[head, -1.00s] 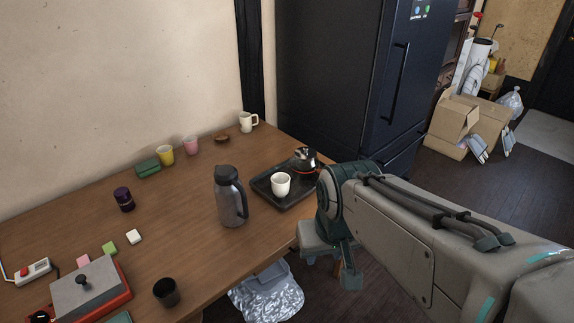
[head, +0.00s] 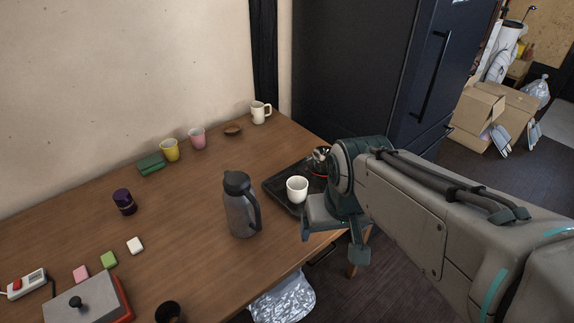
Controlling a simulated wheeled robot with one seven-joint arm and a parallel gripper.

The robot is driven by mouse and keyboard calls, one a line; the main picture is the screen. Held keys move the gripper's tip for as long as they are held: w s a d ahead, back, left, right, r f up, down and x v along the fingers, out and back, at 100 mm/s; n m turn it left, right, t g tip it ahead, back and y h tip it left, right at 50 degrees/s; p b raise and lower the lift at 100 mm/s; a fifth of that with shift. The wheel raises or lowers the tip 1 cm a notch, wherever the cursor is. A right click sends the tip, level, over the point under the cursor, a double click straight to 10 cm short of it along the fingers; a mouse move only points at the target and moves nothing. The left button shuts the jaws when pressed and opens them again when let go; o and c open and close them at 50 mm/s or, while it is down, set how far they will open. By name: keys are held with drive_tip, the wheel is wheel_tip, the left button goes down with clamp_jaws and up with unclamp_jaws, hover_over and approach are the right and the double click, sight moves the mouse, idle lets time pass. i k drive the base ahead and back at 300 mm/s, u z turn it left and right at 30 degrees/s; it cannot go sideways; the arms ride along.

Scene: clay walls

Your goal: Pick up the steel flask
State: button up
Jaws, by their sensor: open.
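The steel flask (head: 241,208) is a grey jug with a black lid and a black handle on its right side. It stands upright on the wooden table, left of the black tray. My gripper (head: 331,243) is to the right of the flask, over the table's right edge in the picture. It is open and apart from the flask, with nothing seen between its jaws. My wrist hides part of the gripper and the right part of the tray.
The black tray (head: 275,186) holds a white cup (head: 297,189) and a kettle (head: 320,155), close to my gripper. A dark cup (head: 168,312) stands at the table's front edge. A purple jar (head: 124,201) stands left of the flask, with bare table between.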

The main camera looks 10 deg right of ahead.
sight(242, 208)
drive_tip(key=z, duration=1.85)
drive_tip(key=i, duration=1.15)
drive_tip(key=u, duration=2.9)
drive_tip(key=i, duration=0.5)
drive_tip(key=u, duration=0.1)
